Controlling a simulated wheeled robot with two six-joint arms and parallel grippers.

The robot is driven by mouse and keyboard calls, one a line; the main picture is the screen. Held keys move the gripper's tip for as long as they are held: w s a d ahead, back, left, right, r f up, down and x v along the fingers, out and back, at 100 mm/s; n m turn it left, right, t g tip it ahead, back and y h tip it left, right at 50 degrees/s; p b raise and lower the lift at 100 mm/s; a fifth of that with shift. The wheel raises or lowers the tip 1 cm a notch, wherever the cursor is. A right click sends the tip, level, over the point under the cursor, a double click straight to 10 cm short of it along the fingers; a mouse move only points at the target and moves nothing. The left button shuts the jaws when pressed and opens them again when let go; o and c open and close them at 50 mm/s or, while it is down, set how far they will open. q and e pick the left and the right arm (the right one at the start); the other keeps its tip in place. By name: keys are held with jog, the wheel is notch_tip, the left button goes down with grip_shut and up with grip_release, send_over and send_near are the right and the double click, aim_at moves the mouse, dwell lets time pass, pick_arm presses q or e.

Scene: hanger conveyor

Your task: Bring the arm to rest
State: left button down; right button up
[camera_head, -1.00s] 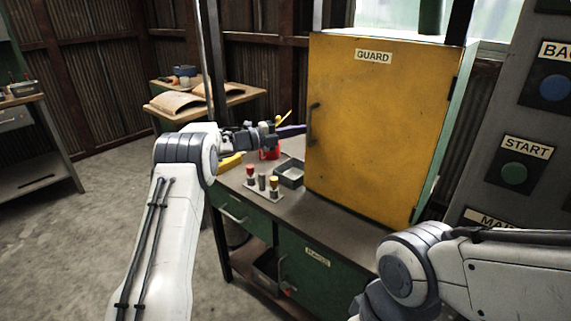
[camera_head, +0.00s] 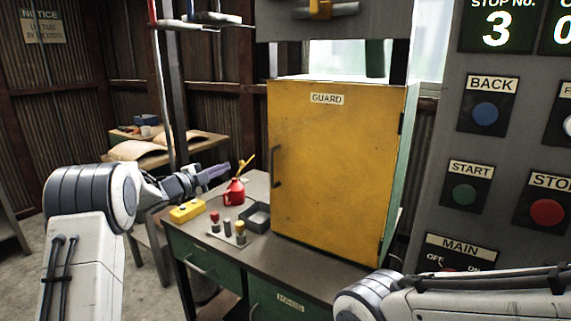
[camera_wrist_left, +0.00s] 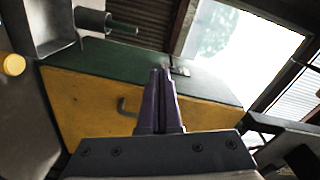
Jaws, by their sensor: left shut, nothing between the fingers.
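My left gripper (camera_head: 217,173) is at the left of the head view, above the far left end of the workbench. Its purple-grey fingers (camera_wrist_left: 160,100) are together and empty in the left wrist view, pointing towards the yellow guard box. In the head view the gripper is apart from the box, to the left of it. My right arm shows at the lower right of the head view, but its gripper is out of the picture.
The yellow guard box (camera_head: 330,180) stands on the workbench (camera_head: 315,262). A red oil can (camera_head: 235,192), a yellow box (camera_head: 187,210), a grey tray (camera_head: 257,216) and small knobs (camera_head: 228,230) are left of it. A control panel (camera_head: 440,130) stands right.

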pick_arm(q)
jog(key=s+d+f+n+g+y, duration=0.3)
jog(key=s+f+n, duration=0.4)
jog(key=s, duration=0.6)
jog(key=s+d+f+n+g+y, duration=0.1)
jog(key=s+f+n+g+y, duration=0.35)
jog(key=s, duration=0.95)
jog(key=s+d+f+n+g+y, duration=0.2)
jog(key=s+f+n+g, duration=0.3)
jog(key=s+f+n, duration=0.6)
jog(key=s+d+r+m+g+p, duration=0.1)
jog(key=s+d+r+m+p, duration=0.4)
jog(key=r, duration=0.4)
jog(key=s+d+r+m+g+h+p, duration=0.1)
jog(key=s+d+r+m+p, duration=0.3)
jog(key=s+d+r, duration=0.4)
notch_tip(320, 180, up, 2)
jog(key=shift+s+r+m+g+p, duration=0.15)
jog(key=shift+s+m+g+p, duration=0.2)
jog(key=shift+s+p, duration=0.6)
jog(key=shift+s+d, duration=0.1)
